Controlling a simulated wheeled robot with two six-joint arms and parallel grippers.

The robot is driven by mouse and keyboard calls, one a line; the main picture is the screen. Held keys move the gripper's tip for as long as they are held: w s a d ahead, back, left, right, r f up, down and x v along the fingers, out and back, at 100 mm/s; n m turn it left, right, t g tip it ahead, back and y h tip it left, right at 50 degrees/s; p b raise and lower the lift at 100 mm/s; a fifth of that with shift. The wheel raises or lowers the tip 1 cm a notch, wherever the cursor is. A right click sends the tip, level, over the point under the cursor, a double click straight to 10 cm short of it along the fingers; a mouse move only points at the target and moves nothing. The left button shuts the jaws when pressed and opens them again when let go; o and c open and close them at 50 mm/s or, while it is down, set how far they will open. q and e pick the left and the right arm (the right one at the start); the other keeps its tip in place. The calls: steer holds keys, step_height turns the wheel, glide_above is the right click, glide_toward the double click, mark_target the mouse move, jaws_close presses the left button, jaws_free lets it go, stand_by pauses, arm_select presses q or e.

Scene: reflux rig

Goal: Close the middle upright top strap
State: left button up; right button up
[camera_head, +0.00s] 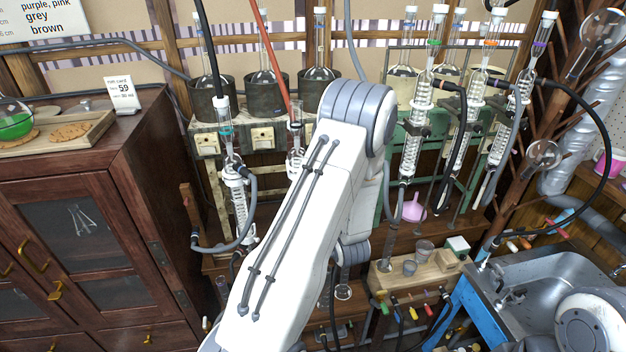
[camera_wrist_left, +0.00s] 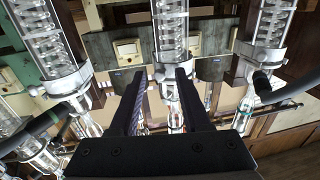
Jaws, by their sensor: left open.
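In the head view the middle condenser (camera_head: 296,138) of the left rig, under the red hose, is mostly hidden by my left arm. In the left wrist view the middle condenser (camera_wrist_left: 171,28) is a clear coiled glass column with a metal strap (camera_wrist_left: 160,74) around or beside it. My left gripper (camera_wrist_left: 161,74) is open, with its black fingertips on either side of this column at strap height. I cannot tell whether they touch the strap, or whether it is closed. My left gripper is hidden in the head view. My right gripper is not in view.
Neighbouring condensers stand close on both sides in the wrist view, the left (camera_wrist_left: 45,40) and right (camera_wrist_left: 268,30). Dark hoses run near them. In the head view a wooden cabinet (camera_head: 70,200) is at left, a green rack (camera_head: 405,150) and sink (camera_head: 545,290) at right.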

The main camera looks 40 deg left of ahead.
arm_select(q)
steer(key=shift+a, duration=0.1)
jaws_close()
steer(key=shift+w+a+n+g+y+b, duration=0.1)
steer(key=shift+w+n+g+y+b, duration=0.55)
steer(key=shift+g, duration=0.45)
steer(key=shift+w+a+n+g+y+b, duration=0.1)
steer(key=shift+w+n+g+y+b, duration=0.3)
steer(key=shift+n+g, duration=0.6)
steer(key=shift+w, duration=0.15)
jaws_free()
steer(key=shift+d, duration=0.1)
